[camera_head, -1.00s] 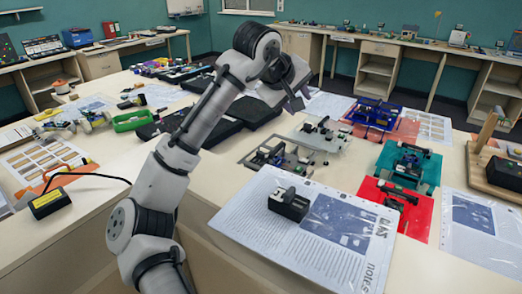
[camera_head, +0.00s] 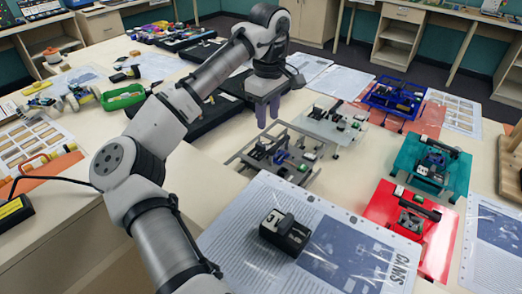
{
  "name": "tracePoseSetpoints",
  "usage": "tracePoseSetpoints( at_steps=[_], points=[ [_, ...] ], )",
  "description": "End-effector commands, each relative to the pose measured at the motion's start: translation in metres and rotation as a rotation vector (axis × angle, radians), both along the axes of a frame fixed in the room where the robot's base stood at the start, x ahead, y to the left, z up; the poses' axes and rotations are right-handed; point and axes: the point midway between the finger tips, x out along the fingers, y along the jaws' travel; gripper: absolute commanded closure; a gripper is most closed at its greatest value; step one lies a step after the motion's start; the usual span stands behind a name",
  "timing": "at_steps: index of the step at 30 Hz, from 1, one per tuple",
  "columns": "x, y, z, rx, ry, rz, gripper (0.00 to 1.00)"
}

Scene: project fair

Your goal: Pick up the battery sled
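No part is clearly labelled as the battery sled. One candidate is a small black block-like part (camera_head: 286,232) with a white-marked top, lying on a printed sheet in a clear sleeve at the front. Others are the flat plates carrying small parts: dark grey (camera_head: 303,175), light grey (camera_head: 318,131), teal (camera_head: 408,160), red (camera_head: 380,209) and a blue frame (camera_head: 374,101). My gripper (camera_head: 267,116) points down with its two fingers apart and nothing between them. It is above the table, behind the dark grey plate in the picture, apart from the black part.
The printed sheet (camera_head: 230,238) lies under the black part. Black cases (camera_head: 212,112) lie left of my gripper, with a green tray (camera_head: 123,97) beyond. A wooden stand (camera_head: 511,165) is at the right edge. Some bare tabletop shows between the plates.

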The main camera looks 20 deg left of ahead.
Motion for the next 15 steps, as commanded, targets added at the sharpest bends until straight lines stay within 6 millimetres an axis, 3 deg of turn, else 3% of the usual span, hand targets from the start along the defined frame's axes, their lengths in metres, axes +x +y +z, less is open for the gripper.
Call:
tracePoseSetpoints(
  at_steps=[6, 15],
  points=[
    [0.000, 0.001, -0.034, 0.001, 0.001, 0.000, 0.64],
    [0.001, 0.007, -0.057, 0.000, 0.001, 0.000, 0.64]
  ],
)
